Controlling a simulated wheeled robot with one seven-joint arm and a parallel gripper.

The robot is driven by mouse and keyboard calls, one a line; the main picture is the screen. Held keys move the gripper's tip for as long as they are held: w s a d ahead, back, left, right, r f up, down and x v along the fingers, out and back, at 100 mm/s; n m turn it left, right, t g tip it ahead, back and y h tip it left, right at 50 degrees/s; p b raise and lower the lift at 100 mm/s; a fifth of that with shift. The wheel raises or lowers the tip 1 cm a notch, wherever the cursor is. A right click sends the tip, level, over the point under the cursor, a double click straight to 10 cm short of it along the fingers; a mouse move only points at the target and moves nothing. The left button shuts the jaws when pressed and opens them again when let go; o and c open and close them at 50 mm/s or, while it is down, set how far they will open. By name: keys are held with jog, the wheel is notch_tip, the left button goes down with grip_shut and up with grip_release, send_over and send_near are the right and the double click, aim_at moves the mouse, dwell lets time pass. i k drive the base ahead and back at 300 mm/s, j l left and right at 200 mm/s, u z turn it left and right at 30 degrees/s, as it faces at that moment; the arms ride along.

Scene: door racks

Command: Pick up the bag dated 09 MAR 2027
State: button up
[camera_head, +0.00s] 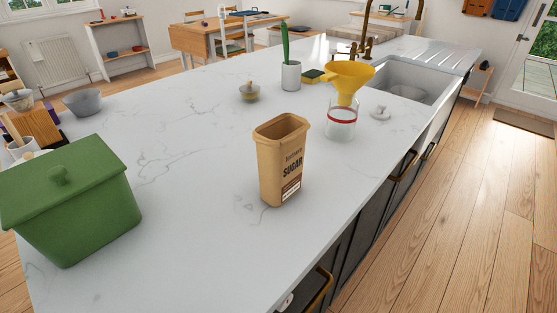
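A brown paper bag (281,166) stands upright on the white countertop near the middle of the view. Its top is open, and its front reads SUGAR, with a smaller word above. A pale label (291,188) sits low on its front; the print is too small to read, so I cannot tell the date. No other bag shows clearly. My gripper is not in view.
A green lidded box (75,205) stands at the left on the counter (190,220). Behind the bag are a jar (341,125) with a yellow funnel (348,78), a small white lid-like item (380,112), a grey cup (290,76) and a sink (405,85).

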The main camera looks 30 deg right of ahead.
aim_at(280, 142)
jog(key=j+u, duration=0.2)
jog(key=j, duration=0.2)
jog(key=j+u, duration=0.25)
jog(key=j, duration=0.15)
jog(key=i+j+u, duration=0.2)
jog(key=j, duration=0.15)
jog(key=j+u, duration=0.25)
jog(key=j, duration=0.15)
jog(key=i+j+u, duration=0.2)
jog(key=k+j, duration=0.05)
jog(key=j, duration=0.05)
